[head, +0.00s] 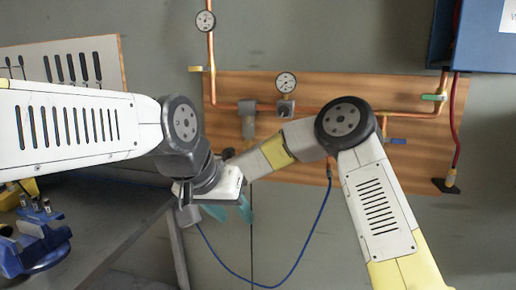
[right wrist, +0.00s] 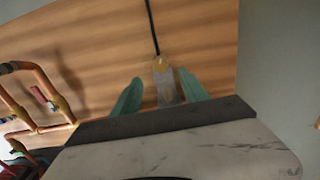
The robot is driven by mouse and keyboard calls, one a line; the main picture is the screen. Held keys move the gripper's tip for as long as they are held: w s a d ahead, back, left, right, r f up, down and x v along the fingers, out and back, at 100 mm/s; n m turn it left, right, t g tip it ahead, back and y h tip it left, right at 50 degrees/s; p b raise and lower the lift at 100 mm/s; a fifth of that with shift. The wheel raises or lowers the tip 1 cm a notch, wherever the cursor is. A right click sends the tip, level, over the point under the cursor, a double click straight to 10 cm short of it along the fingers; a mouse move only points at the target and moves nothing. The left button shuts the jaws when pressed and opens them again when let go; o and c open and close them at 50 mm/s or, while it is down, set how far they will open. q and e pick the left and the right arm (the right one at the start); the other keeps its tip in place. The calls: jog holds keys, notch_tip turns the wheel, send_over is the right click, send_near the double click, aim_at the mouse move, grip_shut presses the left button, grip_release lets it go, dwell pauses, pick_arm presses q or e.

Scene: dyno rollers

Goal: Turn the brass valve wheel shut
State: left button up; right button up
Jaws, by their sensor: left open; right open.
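I cannot make out the brass valve wheel in either view; my arms cover part of the pipe board in the head view. My left gripper (head: 230,211) has its teal fingers apart, pointing down and right, with nothing seen between them. My right forearm reaches left across the board, and its fingers are hidden in the head view. In the right wrist view my right gripper (right wrist: 160,76) is open. A small fitting with a yellowish end (right wrist: 162,65) and a dark line shows between its fingers; I cannot tell whether they touch it.
Copper pipes (head: 378,109) run over the wooden board (head: 420,88), with gauges (head: 286,83) and a blue lever (head: 397,141). A blue hose (head: 310,235) hangs below. A blue box (head: 484,45) is at the upper right. A blue vise-like tool (head: 35,247) stands on the bench at lower left.

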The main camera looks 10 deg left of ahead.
aim_at(245, 145)
jog(key=w, duration=0.6)
jog(key=shift+w+d, duration=0.15)
jog(key=shift+w, duration=0.15)
grip_shut()
